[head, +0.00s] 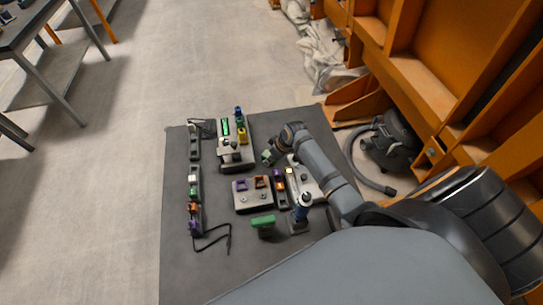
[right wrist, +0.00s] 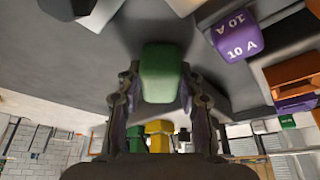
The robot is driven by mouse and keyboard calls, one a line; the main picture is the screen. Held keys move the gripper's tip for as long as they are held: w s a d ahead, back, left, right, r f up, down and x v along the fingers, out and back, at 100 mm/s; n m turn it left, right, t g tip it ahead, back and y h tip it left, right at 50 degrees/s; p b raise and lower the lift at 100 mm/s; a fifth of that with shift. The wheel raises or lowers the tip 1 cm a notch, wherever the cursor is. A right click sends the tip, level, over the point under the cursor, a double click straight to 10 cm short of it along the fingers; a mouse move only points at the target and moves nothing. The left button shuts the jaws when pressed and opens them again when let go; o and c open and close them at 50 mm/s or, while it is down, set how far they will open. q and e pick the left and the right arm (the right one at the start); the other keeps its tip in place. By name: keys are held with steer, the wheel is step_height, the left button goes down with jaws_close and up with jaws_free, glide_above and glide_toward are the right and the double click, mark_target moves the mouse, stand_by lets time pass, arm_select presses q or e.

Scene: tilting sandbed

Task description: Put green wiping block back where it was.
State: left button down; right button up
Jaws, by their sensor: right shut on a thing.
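My right gripper (right wrist: 160,88) is shut on a green block (right wrist: 160,72) with rounded edges, held between its two fingers. In the head view my right gripper (head: 271,155) is over the middle of the dark table, right of the grey fixture. Another, wider green block (head: 263,221) stands near the table's front, apart from the gripper. I cannot tell from its look alone which green one is the wiping block. Whether the held block touches anything below is unclear. My left gripper is not in view.
On the dark table (head: 180,265) stand a grey fixture (head: 231,159) with coloured pieces, a plate with purple (head: 242,185) and orange pieces, a blue-topped tool (head: 305,200) and a rail (head: 194,185) at left. A black cord (head: 215,240) lies front left. The table's left front is clear.

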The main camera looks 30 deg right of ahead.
steer(key=shift+f, duration=0.1)
steer(key=o, duration=0.9)
steer(key=shift+o, duration=0.2)
